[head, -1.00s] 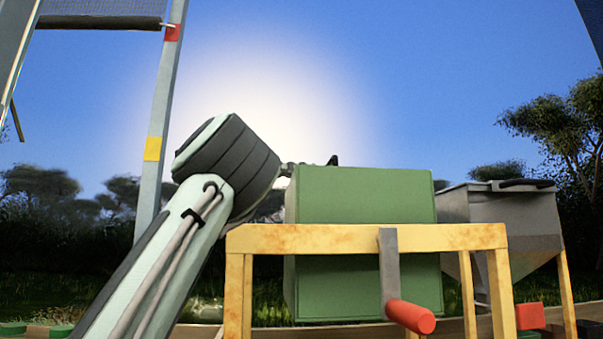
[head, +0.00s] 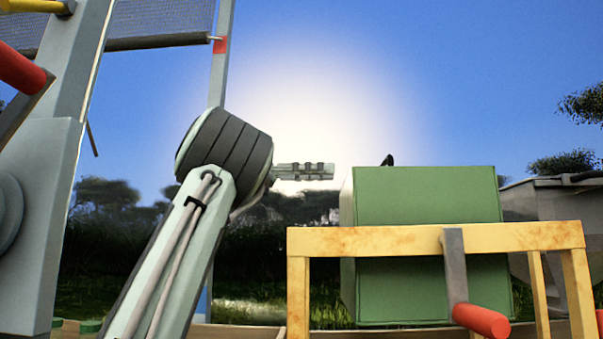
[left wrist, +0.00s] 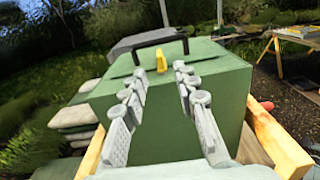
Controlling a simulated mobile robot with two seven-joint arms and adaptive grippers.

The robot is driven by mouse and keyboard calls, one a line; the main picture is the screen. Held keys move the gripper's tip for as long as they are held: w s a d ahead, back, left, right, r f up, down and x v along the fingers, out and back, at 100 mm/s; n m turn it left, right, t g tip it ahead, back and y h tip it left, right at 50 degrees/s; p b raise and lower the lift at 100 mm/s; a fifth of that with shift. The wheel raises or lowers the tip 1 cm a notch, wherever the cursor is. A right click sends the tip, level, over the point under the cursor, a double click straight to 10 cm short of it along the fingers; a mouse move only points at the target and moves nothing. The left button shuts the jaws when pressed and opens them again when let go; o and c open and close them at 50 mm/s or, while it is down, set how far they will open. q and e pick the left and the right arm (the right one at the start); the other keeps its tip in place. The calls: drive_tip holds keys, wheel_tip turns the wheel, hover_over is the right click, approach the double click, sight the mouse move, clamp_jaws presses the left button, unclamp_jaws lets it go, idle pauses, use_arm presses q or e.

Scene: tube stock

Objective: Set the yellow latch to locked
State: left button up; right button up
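The yellow latch (left wrist: 161,61) stands upright on the top of the green box (left wrist: 160,125), in front of its black handle (left wrist: 160,37), in the left wrist view. My left gripper (left wrist: 160,76) is open, its two grey fingers apart with the latch showing in the gap beyond the tips. The fingers appear not to touch it. In the head view my left gripper (head: 308,171) points right, just left of the green box (head: 425,225) near its top edge. The latch is not visible there. My right gripper is not in view.
A yellow wooden frame (head: 370,240) with a grey lever and red grip (head: 480,320) stands before the green box in the head view. A grey hopper (head: 545,205) stands at right. A grey post and mesh screen (head: 170,15) are at left.

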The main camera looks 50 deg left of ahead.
use_arm(q)
drive_tip(key=shift+v, duration=2.35)
